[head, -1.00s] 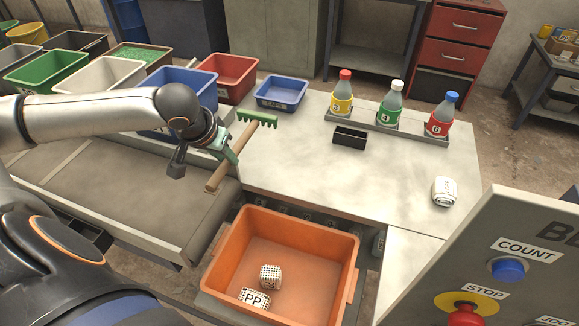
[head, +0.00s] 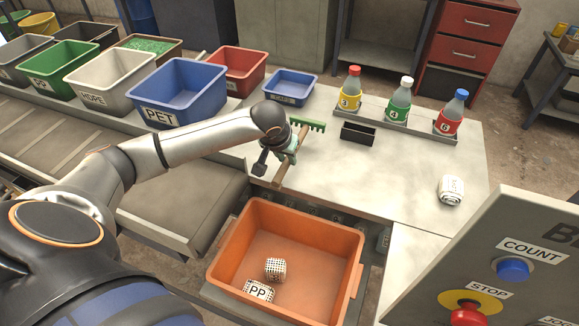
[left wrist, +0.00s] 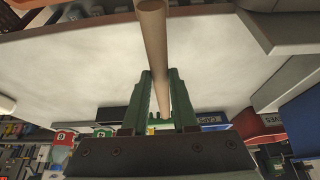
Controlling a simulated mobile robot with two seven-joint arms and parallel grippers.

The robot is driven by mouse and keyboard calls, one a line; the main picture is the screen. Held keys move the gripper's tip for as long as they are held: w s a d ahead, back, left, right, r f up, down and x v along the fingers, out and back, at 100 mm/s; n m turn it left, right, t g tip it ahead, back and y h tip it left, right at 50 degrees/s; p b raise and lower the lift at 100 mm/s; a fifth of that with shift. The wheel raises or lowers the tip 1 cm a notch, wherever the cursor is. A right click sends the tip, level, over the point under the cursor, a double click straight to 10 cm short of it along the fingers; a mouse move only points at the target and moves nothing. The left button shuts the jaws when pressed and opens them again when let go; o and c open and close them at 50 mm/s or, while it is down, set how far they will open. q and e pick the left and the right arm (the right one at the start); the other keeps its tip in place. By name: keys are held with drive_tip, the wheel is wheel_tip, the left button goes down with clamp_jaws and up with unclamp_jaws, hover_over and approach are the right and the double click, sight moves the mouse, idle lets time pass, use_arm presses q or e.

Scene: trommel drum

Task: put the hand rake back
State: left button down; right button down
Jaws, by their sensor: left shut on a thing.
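The hand rake has a green toothed head (head: 308,124) and a wooden handle (head: 280,174). My left gripper (head: 289,150) is shut on the handle and holds the rake at the left edge of the pale worktable, green head pointing to the back right. In the left wrist view the handle (left wrist: 154,45) runs between the green fingers of my left gripper (left wrist: 160,95). Whether the rake touches the table is hard to tell. My right gripper is not in view.
A small black holder (head: 358,132) and a rack of three bottles (head: 404,100) stand at the back of the worktable (head: 400,175). An orange bin (head: 315,240) with dotted items sits below the front edge. A blue tray (head: 290,88) and the PET bin (head: 180,92) are left.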

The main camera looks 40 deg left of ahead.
use_arm(q)
drive_tip(key=shift+w+d+f, duration=0.2)
drive_tip(key=shift+w+f, duration=0.15)
drive_tip(key=shift+f, duration=0.1)
wheel_tip(320, 180, down, 3)
drive_tip(key=shift+f, duration=0.15)
drive_tip(key=c, duration=0.7)
unclamp_jaws()
drive_tip(key=p+v, duration=0.1)
drive_tip(key=v, duration=1.1)
